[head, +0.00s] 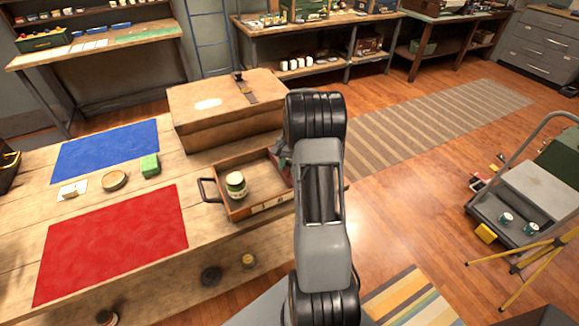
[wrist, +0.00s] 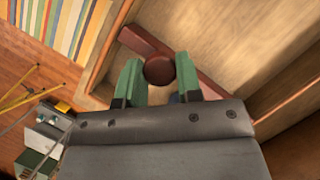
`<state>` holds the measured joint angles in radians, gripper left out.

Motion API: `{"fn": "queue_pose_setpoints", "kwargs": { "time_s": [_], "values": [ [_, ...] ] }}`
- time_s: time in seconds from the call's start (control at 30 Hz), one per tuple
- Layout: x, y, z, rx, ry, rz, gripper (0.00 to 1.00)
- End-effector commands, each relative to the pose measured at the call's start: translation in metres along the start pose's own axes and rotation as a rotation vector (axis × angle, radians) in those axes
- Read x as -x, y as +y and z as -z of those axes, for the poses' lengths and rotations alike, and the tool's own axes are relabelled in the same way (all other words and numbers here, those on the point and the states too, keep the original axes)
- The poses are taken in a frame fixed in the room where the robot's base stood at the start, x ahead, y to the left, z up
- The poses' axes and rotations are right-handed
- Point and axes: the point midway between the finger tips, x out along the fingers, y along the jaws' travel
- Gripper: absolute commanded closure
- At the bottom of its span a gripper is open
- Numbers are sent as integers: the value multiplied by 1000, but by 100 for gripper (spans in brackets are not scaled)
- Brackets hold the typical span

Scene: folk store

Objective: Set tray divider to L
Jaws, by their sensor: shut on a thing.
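The wooden tray (head: 238,210) sits on the workbench, with a dark handle on its left side and small pale labels along its front. A jar (head: 236,185) stands in it. My gripper (wrist: 159,75) has its green fingers shut on the round dark brown knob of the tray divider (wrist: 140,40), a dark red-brown bar. In the wrist view the bar slants across the pale wooden floor inside the tray. In the head view my arm covers the tray's right end, and the divider is hidden or too small to tell. The letter it points at cannot be read.
A wooden box (head: 226,112) stands just behind the tray. A blue mat (head: 105,148), a red mat (head: 112,240), a green block (head: 150,165) and a round wooden dish (head: 114,180) lie on the left. Open floor lies to the right of the bench.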

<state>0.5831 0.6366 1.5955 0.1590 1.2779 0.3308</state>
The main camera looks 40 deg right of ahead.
Motion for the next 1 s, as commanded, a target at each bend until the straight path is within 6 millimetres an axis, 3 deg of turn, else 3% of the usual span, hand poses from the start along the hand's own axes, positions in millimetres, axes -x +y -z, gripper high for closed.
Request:
{"fn": "queue_pose_setpoints", "kwargs": {
  "time_s": [0.2, 0.23, 0.33, 0.67, 0.77, 1.0],
  "values": [
    [1, 2, 2, -3, 4, 2, 100],
    [1, 2, 2, -4, 4, 2, 66],
    [1, 3, 2, -6, 3, 3, 57],
    [5, 3, 2, -6, 3, 3, 56],
    [17, 3, 3, -6, 5, 4, 56],
    [65, 3, 2, -7, 7, 5, 56]
  ]
}}
